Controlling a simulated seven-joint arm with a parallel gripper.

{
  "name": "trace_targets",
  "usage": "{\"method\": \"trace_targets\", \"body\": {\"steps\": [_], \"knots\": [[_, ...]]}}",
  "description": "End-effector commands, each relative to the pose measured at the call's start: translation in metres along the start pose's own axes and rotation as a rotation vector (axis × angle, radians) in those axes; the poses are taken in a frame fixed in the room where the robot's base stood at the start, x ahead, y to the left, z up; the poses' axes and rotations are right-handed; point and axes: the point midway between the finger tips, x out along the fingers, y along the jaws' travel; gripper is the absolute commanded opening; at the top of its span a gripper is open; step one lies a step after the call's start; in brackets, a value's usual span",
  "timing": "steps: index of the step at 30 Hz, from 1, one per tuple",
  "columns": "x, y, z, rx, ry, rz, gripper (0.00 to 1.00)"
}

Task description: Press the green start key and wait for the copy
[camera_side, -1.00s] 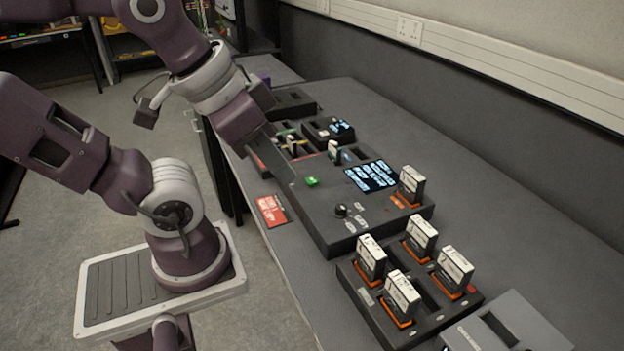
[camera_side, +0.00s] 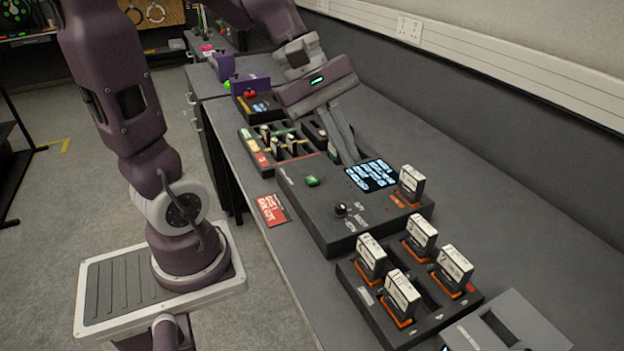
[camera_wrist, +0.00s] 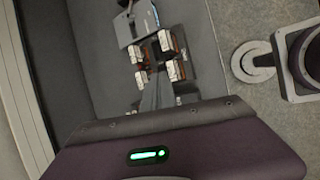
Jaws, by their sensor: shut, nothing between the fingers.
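The green start key (camera_side: 312,181) sits on top of the dark grey copier box (camera_side: 335,236), near its far left corner. The lit blue screen (camera_side: 371,176) is to its right, with white text too small to read. A white-labelled cartridge (camera_side: 411,184) stands upright in the orange-edged slot at the box's right end. My gripper (camera_side: 351,160) is shut and empty, its fingertips by the box's far edge beside the screen, apart from the key. In the wrist view my shut fingers (camera_wrist: 157,86) partly cover the scene, and I cannot make out the key there.
A dark tray (camera_side: 410,318) with several upright cartridges stands nearer the camera. A black knob (camera_side: 341,209) rises from the box. A red card (camera_side: 270,209) lies at the table's left edge. A rack of small modules (camera_side: 275,148) stands behind.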

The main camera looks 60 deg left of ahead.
Motion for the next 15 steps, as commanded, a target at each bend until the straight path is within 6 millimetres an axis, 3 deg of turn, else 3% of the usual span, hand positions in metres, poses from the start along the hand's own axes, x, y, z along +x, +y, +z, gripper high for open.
{"method": "trace_targets", "body": {"steps": [3,7,11,15], "knots": [[0.008,0.028,-0.052,-0.458,-0.078,0.071,0.0],[0.013,0.043,-0.115,-0.893,-0.145,0.157,0.0],[0.016,0.043,-0.179,-1.274,-0.2,0.241,0.0],[0.02,0.028,-0.243,-1.623,-0.247,0.33,0.0]]}}
